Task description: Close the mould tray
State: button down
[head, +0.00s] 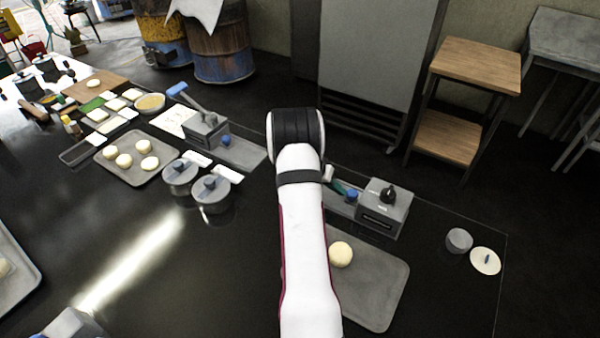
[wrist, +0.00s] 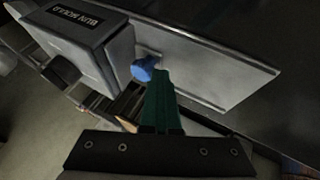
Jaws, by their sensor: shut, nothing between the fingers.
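The bun mould is a grey box (head: 383,208) with a black knob on top, right of my arm in the head view. In the wrist view the box (wrist: 85,45) shows its label at upper left. A flat grey plate (wrist: 215,70) extends from the box. A blue knob (wrist: 143,69) sits close to the box's face, and shows in the head view (head: 352,195) too. My gripper (wrist: 157,72) has teal fingers, shut and empty, with their tips right beside the blue knob. I cannot tell whether they touch it. My arm hides part of the plate in the head view.
A tray (head: 375,290) with one dough ball (head: 340,254) lies in front of the mould. A grey cup (head: 459,240) and a pale lid (head: 486,261) lie to the right. Another press (head: 207,130) and two lidded pots (head: 212,193) stand left of my arm.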

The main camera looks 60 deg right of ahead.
jog(key=shift+s, duration=0.4)
jog(key=w, duration=0.3)
jog(key=shift+w+a, duration=0.35)
jog(key=shift+w, duration=0.05)
jog(key=w+a+r+n+t, duration=0.1)
jog(key=w+a+r, duration=0.1)
jog(key=a+r, duration=0.35)
jog(key=w+a+r+n+y, duration=0.1)
jog(key=w+a+r, duration=0.2)
jog(key=a+r, duration=0.3)
jog(key=w+a+r+n+t, duration=0.1)
jog(key=w+a+r, duration=0.1)
jog(key=a+r, duration=0.35)
jog(key=s+a+n+t+y, duration=0.1)
jog(key=s+a, duration=0.4)
jog(key=a, duration=0.6)
jog(key=s+a+r+n+y, duration=0.1)
jog(key=s+a+n+y, duration=0.2)
jog(key=a, duration=0.8)
jog(key=s+a+r+n+t+y, duration=0.1)
jog(key=s+a+n+y, duration=0.1)
jog(key=s+a+n, duration=0.2)
jog(key=s+a, duration=0.3)
jog(key=a, duration=0.4)
jog(key=shift+s+a+t, duration=0.15)
jog(key=shift+s+t, duration=0.15)
jog(key=shift+s, duration=0.1)
